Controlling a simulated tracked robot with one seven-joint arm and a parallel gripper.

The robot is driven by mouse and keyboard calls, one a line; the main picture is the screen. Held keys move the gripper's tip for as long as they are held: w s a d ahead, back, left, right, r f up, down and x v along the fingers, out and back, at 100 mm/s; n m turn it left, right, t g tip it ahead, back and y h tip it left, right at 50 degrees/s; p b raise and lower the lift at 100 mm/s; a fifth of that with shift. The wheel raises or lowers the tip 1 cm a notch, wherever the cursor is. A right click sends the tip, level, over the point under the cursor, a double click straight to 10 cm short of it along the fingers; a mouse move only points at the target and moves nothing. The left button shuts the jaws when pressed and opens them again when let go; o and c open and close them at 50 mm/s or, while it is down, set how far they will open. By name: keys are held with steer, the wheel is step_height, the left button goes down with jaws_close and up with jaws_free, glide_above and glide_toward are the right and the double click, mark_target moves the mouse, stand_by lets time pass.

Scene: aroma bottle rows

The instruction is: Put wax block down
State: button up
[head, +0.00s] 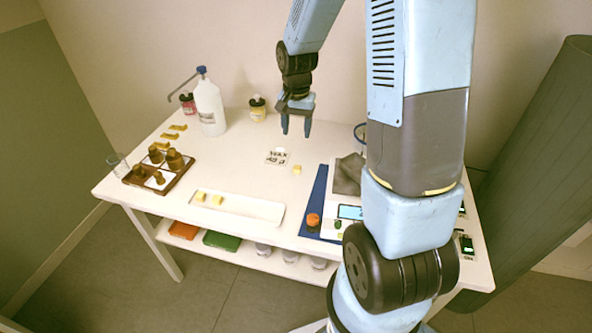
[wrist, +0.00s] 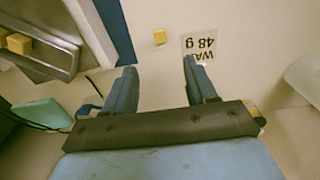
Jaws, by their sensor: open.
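A small yellow wax block (head: 297,169) sits on the white table, just beside a white card (head: 277,158) reading "WAX 48 g". In the wrist view the block (wrist: 159,37) lies apart from the card (wrist: 201,44), on the bare tabletop. My gripper (head: 296,128) is open above the table behind the block. In the wrist view my gripper (wrist: 160,68) has nothing between its fingers, and the block shows beyond the fingertips without contact. Two more yellow blocks (head: 200,196) lie in a long white tray (head: 252,207).
A brown crate (head: 185,177) with dark bottles stands left; several yellow pieces (head: 168,136) lie behind it. A white jug (head: 209,107) and jars stand at the back. A blue mat (head: 314,205) is right. In the wrist view, another yellow block (wrist: 19,44) rests on metal.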

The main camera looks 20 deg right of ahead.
steer(key=f, duration=0.2)
glide_above(297, 167)
steer(key=f, duration=0.8)
steer(key=shift+s+a, duration=0.2)
steer(key=shift+a, duration=0.05)
steer(key=shift+w+d+f, duration=0.15)
steer(key=shift+f, duration=1.2)
steer(key=shift+w+d+f, duration=0.1)
steer(key=shift+w+f, duration=0.05)
steer(key=shift+f, duration=1.15)
jaws_close()
